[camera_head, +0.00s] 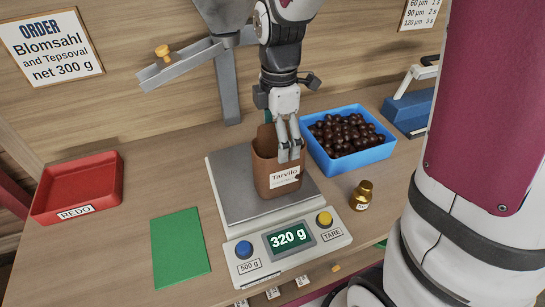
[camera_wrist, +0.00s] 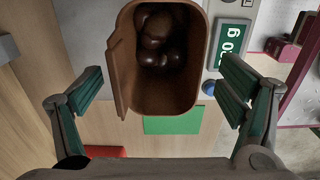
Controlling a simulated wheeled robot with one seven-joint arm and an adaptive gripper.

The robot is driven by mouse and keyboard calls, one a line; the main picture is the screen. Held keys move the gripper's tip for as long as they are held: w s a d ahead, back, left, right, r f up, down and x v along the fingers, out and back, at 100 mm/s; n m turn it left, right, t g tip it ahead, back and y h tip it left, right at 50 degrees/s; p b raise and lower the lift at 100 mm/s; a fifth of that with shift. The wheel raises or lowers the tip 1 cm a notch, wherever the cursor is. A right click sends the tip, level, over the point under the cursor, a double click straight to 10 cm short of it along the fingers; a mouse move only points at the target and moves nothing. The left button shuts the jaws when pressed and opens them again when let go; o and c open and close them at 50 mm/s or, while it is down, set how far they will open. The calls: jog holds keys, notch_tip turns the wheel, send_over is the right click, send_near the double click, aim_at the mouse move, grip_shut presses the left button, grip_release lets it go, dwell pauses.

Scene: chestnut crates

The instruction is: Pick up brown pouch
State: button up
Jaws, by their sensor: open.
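The brown pouch (camera_head: 263,178) stands upright on the plate of the scale (camera_head: 235,205), with a white label reading "Tarvilo" on its front. The scale display reads 320 g. In the wrist view the pouch (camera_wrist: 115,65) is open at the top with several dark chestnuts (camera_wrist: 158,38) inside. My gripper (camera_head: 289,148) is at the pouch's upper right part in the head view, its fingers overlapping the pouch there. In the wrist view my gripper (camera_wrist: 163,82) has its fingers spread wide, one on each side of the pouch's near end, with gaps to it.
A blue crate (camera_head: 357,158) of chestnuts stands close right of the scale. A brass weight (camera_head: 361,196) stands at the scale's right. A red tray (camera_head: 76,190) marked REDO and a green mat (camera_head: 180,247) lie to the left. A metal chute (camera_head: 180,67) is behind.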

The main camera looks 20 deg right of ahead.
notch_tip(320, 180, down, 3)
jog(key=shift+s+d+f, duration=0.1)
jog(key=shift+f, duration=0.1)
jog(key=c, duration=2)
